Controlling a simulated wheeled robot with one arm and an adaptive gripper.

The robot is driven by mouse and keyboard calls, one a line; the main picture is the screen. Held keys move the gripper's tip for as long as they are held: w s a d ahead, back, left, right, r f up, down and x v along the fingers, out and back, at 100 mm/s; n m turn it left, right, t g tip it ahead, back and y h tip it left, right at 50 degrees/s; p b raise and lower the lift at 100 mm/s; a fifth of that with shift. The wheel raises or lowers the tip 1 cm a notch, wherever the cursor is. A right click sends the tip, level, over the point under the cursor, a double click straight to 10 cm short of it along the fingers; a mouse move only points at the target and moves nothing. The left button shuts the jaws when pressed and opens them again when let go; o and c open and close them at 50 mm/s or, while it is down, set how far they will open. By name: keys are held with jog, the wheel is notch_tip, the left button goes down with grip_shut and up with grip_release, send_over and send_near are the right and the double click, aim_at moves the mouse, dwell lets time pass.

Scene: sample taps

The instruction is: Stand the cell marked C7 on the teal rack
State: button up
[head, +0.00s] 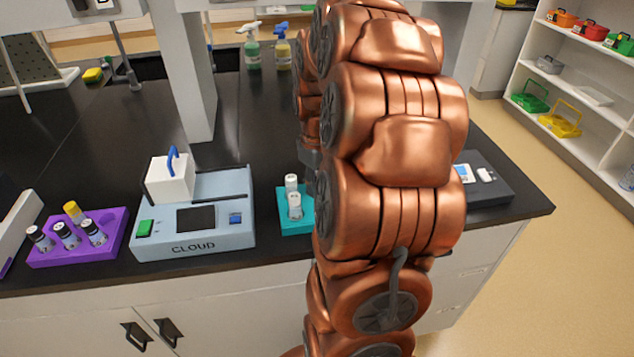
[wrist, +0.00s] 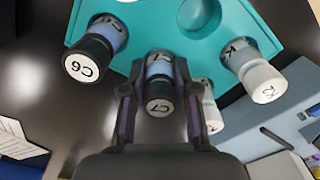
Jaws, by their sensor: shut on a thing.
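The teal rack (head: 303,226) is on the black bench in the head view, partly hidden by my arm. It also fills the top of the wrist view (wrist: 150,18). The head view hides my gripper.
A round empty seat (wrist: 198,14) shows in the rack. Left of the rack are the CLOUD meter (head: 193,240) and a purple rack (head: 110,243) with several cells. A dark box (head: 490,190) sits at the right. Spray bottles (head: 252,50) stand at the back.

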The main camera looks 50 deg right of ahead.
jog(key=o, duration=1.1)
jog(key=shift+o, duration=0.2)
jog(key=o, duration=0.6)
jog(key=shift+c, duration=0.2)
jog(key=shift+r, duration=0.1)
jog(key=shift+r+p, duration=0.5)
jog(key=shift+r, duration=2.9)
